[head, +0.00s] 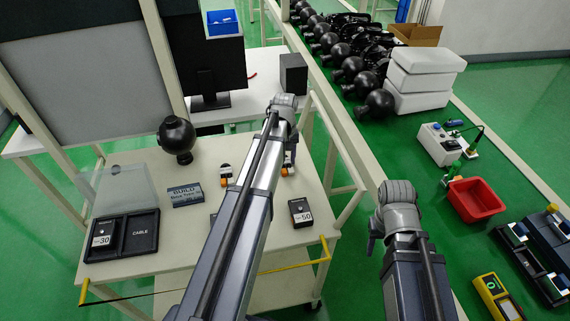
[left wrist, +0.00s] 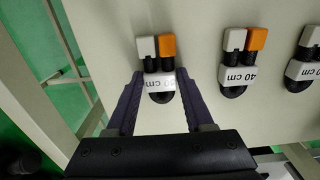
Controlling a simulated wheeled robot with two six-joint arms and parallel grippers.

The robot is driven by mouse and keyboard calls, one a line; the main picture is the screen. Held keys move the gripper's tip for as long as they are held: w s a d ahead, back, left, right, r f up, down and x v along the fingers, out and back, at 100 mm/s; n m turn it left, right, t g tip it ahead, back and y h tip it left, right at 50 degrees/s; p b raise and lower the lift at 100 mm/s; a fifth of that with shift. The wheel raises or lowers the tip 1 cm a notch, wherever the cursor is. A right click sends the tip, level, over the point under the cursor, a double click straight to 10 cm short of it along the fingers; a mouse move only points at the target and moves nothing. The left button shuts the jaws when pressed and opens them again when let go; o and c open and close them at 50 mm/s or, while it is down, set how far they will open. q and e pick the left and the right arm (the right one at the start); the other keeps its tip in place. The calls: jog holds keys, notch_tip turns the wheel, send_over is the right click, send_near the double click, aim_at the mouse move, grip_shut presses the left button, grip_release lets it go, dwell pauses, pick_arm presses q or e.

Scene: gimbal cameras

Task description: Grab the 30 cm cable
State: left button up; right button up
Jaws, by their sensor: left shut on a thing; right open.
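In the left wrist view, a black cable (left wrist: 160,96) with a white and an orange connector end and a white label lies between the fingers of my left gripper (left wrist: 160,78). The label ends in "0 cm"; its first digit is not clear. My left gripper is shut on this cable. In the head view my left arm reaches over the table and mostly hides the gripper. Two similar cables lie to the right in the wrist view: one labelled 40 cm (left wrist: 236,74), the other (left wrist: 303,70) cut by the frame edge. My right gripper (head: 376,228) is open, right of the table.
The cream table (head: 150,165) holds an open black case (head: 121,236) marked "30" and "CABLE", a dark "BUILD" box (head: 185,196), a black ball-shaped camera (head: 176,138) and a device marked 50 (head: 301,213). A red bin (head: 476,199) stands at the right.

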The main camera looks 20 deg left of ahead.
pick_arm(q)
grip_shut()
jog(key=shift+r, duration=0.15)
notch_tip(320, 180, up, 10)
jog(key=p, duration=1)
